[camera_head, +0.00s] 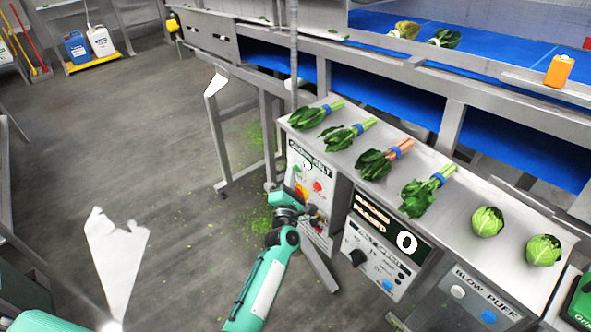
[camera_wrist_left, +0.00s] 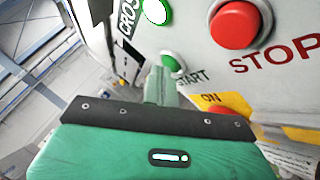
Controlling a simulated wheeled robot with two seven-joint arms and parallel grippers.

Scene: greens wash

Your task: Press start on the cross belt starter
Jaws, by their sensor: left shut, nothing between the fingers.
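The cross belt starter (camera_head: 326,213) is a pale box under the left end of the bench, with a red STOP button (camera_head: 317,186). In the left wrist view its green START button (camera_wrist_left: 170,62) shows beside the larger red STOP button (camera_wrist_left: 235,25). A white lamp with a green rim (camera_wrist_left: 156,11) is near the CROSS label. A red knob on yellow (camera_wrist_left: 225,108) is marked ON. My left gripper (camera_wrist_left: 160,84) is shut and empty, its tip at the START button; I cannot tell whether it touches. In the head view my left arm hides part of the panel. My right gripper is out of view.
Leafy bunches (camera_head: 372,164) and lettuces (camera_head: 488,221) lie on the metal bench (camera_head: 455,225) above. Another control panel (camera_head: 384,257) with a black knob is to the right. Bench legs stand close on the left. The floor to the left is mostly clear.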

